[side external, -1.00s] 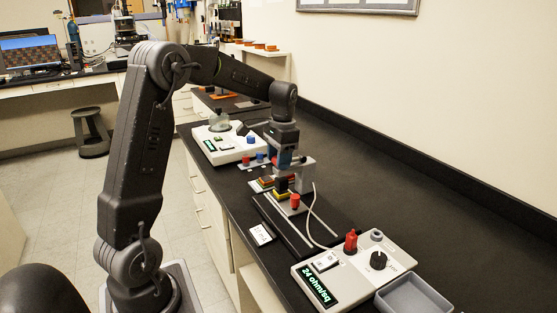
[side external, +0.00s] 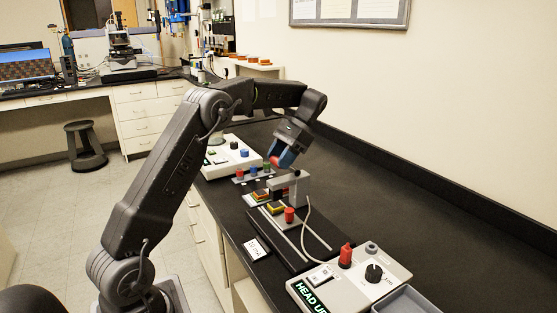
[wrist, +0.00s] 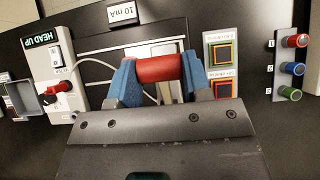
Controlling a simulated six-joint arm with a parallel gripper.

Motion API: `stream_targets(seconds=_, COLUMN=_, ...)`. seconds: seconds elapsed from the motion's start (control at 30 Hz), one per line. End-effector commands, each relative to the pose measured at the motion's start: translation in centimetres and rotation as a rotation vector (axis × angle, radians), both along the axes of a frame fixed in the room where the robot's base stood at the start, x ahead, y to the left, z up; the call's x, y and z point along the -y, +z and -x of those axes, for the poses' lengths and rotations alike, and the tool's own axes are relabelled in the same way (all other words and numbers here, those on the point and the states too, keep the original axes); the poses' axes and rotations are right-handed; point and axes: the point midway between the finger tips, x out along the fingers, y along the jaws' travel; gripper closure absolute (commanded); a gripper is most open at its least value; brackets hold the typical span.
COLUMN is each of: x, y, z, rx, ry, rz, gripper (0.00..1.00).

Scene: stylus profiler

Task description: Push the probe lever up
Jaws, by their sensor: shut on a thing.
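My gripper (side external: 282,160) is shut on a red cylinder, with its blue fingers on either end of it. The red cylinder (wrist: 158,69) lies across the fingers in the wrist view and seems to be the probe lever's grip; its link to the stand is hidden. In the side view, my gripper is tilted just above the grey probe stand (side external: 301,187). The meter box (side external: 349,279) is at the front, and its display (side external: 312,297) reads "HEAD UP".
Square samples (wrist: 221,53) lie beside the stand, near a row of red, blue and green knobs (wrist: 292,68). A red knob (side external: 289,214) stands on the front of the stand's base. A white instrument (side external: 228,157) is behind. The right bench is clear.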

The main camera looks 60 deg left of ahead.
Motion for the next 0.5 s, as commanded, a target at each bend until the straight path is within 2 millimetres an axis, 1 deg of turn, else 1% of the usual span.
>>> stream_targets(seconds=0.43, x=0.02, y=0.07, z=-0.13, rx=-0.006, ry=-0.002, rz=0.000, gripper=0.98)
stream_targets(seconds=0.47, x=0.02, y=0.07, z=-0.13, rx=-0.006, ry=-0.002, rz=0.000, gripper=0.53)
stream_targets(seconds=0.5, x=0.02, y=0.07, z=-0.13, rx=-0.006, ry=-0.002, rz=0.000, gripper=0.49)
